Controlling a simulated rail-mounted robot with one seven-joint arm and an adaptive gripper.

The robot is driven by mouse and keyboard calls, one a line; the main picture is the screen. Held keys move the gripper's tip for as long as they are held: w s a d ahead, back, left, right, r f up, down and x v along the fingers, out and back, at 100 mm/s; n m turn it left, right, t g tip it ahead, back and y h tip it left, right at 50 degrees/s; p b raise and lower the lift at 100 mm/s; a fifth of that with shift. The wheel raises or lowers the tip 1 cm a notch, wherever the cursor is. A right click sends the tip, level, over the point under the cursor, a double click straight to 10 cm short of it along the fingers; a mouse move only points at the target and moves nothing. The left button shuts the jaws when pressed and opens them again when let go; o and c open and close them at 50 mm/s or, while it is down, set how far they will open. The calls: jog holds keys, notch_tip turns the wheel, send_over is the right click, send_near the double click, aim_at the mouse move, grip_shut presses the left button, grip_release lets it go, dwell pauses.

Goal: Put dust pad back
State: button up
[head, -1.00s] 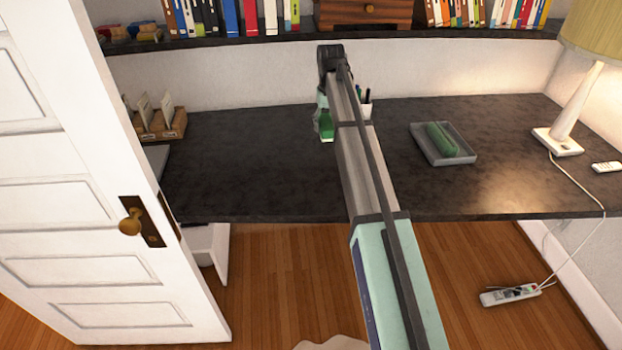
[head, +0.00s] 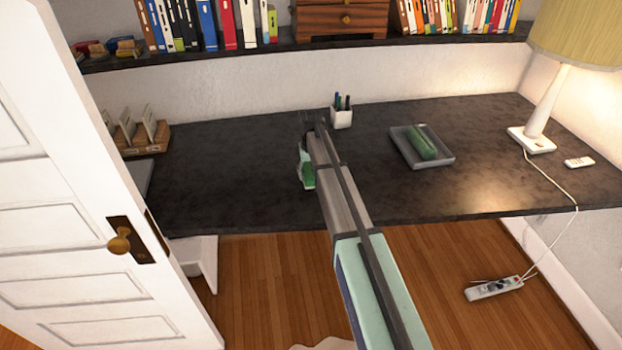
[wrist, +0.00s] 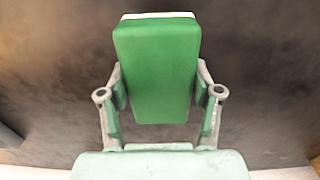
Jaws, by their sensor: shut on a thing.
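The dust pad (wrist: 156,70) is a green block with a white far edge. In the wrist view it sits between the two fingers of my gripper (wrist: 158,95), which is shut on it. The dark desk top (head: 230,190) lies beyond the pad. In the head view, my gripper (head: 305,165) is over the middle-left of the desk, and the pad is a small green patch (head: 307,180) at its end. My arm partly hides the grip there, and I cannot tell the pad's height above the desk.
A grey tray (head: 400,146) holding a green oblong thing (head: 423,142) lies to the right. A white pen cup (head: 341,116) stands behind my gripper. A wooden card holder (head: 140,138) is at the left, a lamp (head: 540,110) at the right. An open door (head: 60,220) stands at the left.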

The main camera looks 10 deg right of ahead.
aim_at(310, 170)
jog(key=shift+f+p, duration=0.35)
jog(key=shift+f, duration=1.3)
jog(key=shift+f, duration=0.1)
jog(key=shift+f, duration=0.1)
jog(key=o, duration=1.2)
notch_tip(310, 170, up, 12)
jog(key=b, duration=0.3)
jog(key=shift+a+r+b, duration=0.1)
jog(key=shift+r+b, duration=0.1)
jog(key=shift+b, duration=0.1)
